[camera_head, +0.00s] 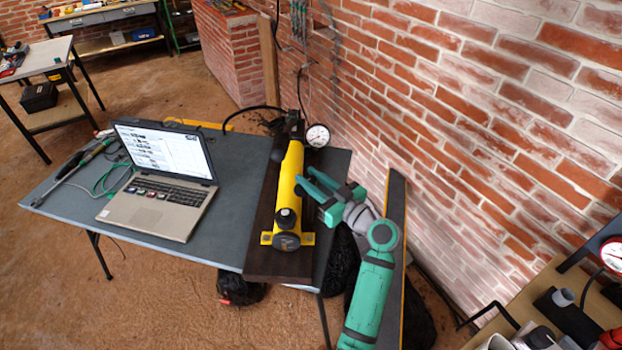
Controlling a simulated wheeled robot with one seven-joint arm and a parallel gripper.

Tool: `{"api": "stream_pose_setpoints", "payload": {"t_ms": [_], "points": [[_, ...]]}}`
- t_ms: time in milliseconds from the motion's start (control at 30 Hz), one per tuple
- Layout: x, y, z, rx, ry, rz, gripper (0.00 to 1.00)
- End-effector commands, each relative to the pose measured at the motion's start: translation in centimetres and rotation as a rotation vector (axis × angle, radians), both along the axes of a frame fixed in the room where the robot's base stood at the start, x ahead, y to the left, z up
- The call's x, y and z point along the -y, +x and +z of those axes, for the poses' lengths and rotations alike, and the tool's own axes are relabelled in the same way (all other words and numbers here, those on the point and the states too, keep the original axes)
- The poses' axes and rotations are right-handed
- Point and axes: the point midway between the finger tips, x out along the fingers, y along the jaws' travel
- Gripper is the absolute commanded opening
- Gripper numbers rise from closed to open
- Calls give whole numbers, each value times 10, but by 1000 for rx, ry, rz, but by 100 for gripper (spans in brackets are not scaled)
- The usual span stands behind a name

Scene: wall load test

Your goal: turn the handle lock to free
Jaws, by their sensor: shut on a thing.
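A yellow hand pump (290,170) lies lengthwise on a dark board (262,262) on the table. Its near end has a black knob (287,219) and a yellow foot. My teal gripper (306,187) reaches in from the right, with its fingertips at the right side of the pump's yellow body. It is shut on a small part there, which the fingers hide. I cannot make out the handle lock separately or tell which way it is turned.
A pressure gauge (317,136) stands at the pump's far end with a black hose. An open laptop (165,180) and cables (100,170) lie to the left. The brick wall (480,120) is close on the right. A cluttered bench (560,310) is at lower right.

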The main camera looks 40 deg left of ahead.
Motion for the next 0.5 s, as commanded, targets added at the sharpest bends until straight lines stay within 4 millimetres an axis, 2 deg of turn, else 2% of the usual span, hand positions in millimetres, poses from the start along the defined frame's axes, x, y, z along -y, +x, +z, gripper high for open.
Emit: {"api": "stream_pose_setpoints", "payload": {"t_ms": [500], "points": [[1, 3, 1, -2, -1, 488, 4]]}}
